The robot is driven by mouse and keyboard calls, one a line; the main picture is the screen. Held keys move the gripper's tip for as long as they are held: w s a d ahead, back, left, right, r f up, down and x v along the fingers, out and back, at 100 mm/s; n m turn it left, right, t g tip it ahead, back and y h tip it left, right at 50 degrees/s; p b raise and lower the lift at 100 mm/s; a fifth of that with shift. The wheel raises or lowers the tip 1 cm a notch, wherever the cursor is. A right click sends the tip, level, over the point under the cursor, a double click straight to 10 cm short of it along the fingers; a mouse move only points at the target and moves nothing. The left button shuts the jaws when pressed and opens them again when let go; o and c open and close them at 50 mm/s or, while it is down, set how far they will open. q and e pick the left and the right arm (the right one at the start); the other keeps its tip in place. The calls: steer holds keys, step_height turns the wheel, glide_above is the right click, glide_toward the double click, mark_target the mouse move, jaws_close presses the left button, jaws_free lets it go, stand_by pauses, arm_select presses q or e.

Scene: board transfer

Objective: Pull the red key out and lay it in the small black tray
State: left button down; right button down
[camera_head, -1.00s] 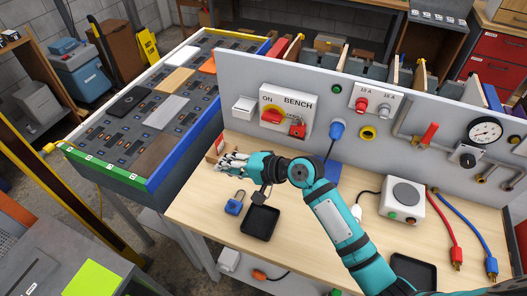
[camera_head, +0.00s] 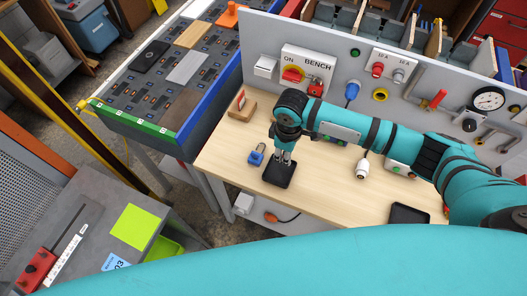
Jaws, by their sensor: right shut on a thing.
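My right gripper (camera_head: 284,160) points straight down over the small black tray (camera_head: 270,179), its fingertips at or just above the tray floor. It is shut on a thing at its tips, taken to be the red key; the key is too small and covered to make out. The tray lies flat near the bench's front edge. The bench switch panel (camera_head: 322,66) with its red switch (camera_head: 292,75) and a red padlock (camera_head: 315,89) is on the upright grey board behind. My left gripper is not in view.
A blue padlock (camera_head: 257,154) lies just left of the tray. A wooden block (camera_head: 242,106) with a red and white piece stands farther back. A second black tray (camera_head: 408,214) lies at right. The bench top (camera_head: 325,185) between the trays is clear.

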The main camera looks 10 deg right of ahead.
steer(key=shift+w, duration=0.1)
steer(key=shift+r, duration=0.15)
steer(key=shift+f+b, duration=1.65)
steer(key=shift+f, duration=2)
steer(key=c, duration=1.4)
jaws_free()
steer(key=shift+r, duration=0.3)
step_height(320, 180, up, 12)
steer(key=shift+f, duration=0.25)
